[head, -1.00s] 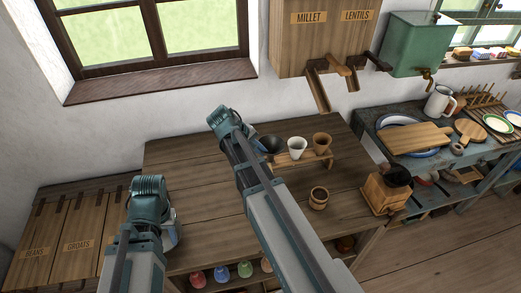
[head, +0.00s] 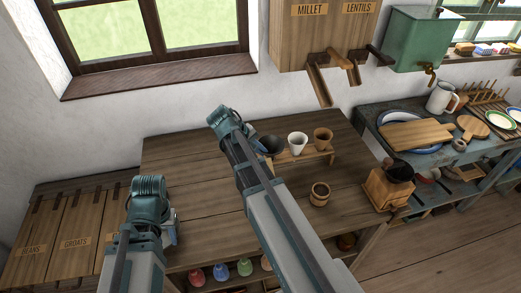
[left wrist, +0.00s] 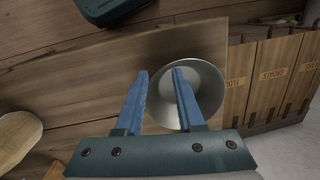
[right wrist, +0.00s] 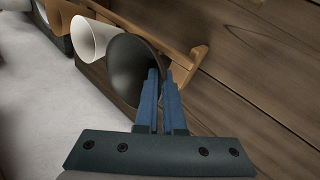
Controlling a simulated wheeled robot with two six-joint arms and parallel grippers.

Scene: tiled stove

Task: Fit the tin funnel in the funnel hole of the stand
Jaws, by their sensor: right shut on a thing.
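A small wooden stand (head: 312,158) is at the back of the table. It bears a white cup-shaped piece (head: 298,142) and a brown one (head: 322,137). A dark grey funnel-like piece (head: 271,145) is at its left end; I cannot tell whether it sits in a hole. My right gripper (right wrist: 160,75) is shut on the rim of this dark piece (right wrist: 130,62), seen in the right wrist view. My left gripper (left wrist: 161,72) is open over a pale grey round metal piece (left wrist: 212,85), perhaps the tin funnel, with its rim near the fingers. My left arm mostly hides it in the head view.
A small wooden pot (head: 320,194) and a wooden grinder (head: 387,190) stand to the right on the table (head: 200,185). Labelled bins (head: 62,235) are at the left. Chutes (head: 320,80) hang above the back edge. The front middle of the table is clear apart from my arms.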

